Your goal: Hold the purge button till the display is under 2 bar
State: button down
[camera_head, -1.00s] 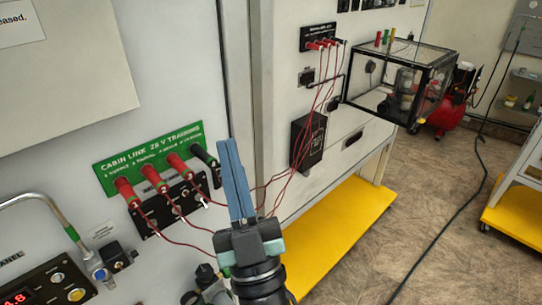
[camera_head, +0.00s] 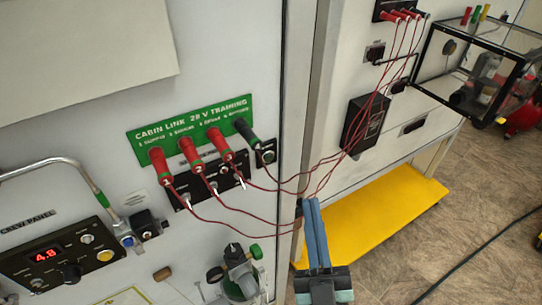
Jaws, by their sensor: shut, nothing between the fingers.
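The crew panel (camera_head: 20,268) is a dark box at the lower left in the head view. Its red display (camera_head: 46,255) reads 4.8. To the right of the display are a pale round button (camera_head: 88,239), a yellow lit button (camera_head: 104,256) and a black knob (camera_head: 71,273). I cannot read which of these is the purge button. My gripper (camera_head: 312,202) points up at the lower middle, its two blue-grey fingers together and empty. It is well to the right of the panel and appears to touch nothing.
Red and black plugs (camera_head: 193,153) sit under the green cabin link sign (camera_head: 190,125), with red cables (camera_head: 270,232) running right behind my fingertips. A valve fitting (camera_head: 238,268) stands between panel and gripper. A yellow base (camera_head: 385,212) lies right.

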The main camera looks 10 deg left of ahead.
jog(key=w+a+b, duration=0.2)
jog(key=w+a, duration=0.3)
jog(key=w, duration=0.2)
jog(key=shift+b, duration=0.4)
dwell(1.7)
jog(key=shift+w+a+b, duration=0.25)
jog(key=shift+w+b, duration=0.05)
jog(key=shift+b, duration=0.05)
jog(key=shift+w+a+b, duration=0.25)
jog(key=shift+w+b, duration=0.05)
dwell(2.3)
jog(key=shift+s+d, duration=0.5)
jog(key=shift+s, duration=0.15)
jog(key=shift+p, duration=0.35)
jog(key=shift+s+d+p, duration=0.35)
jog(key=shift+s+d, duration=0.4)
jog(key=shift+s, duration=0.3)
jog(key=shift+s+d+p, duration=0.35)
jog(key=shift+s+d, duration=0.4)
jog(key=shift+s, duration=0.25)
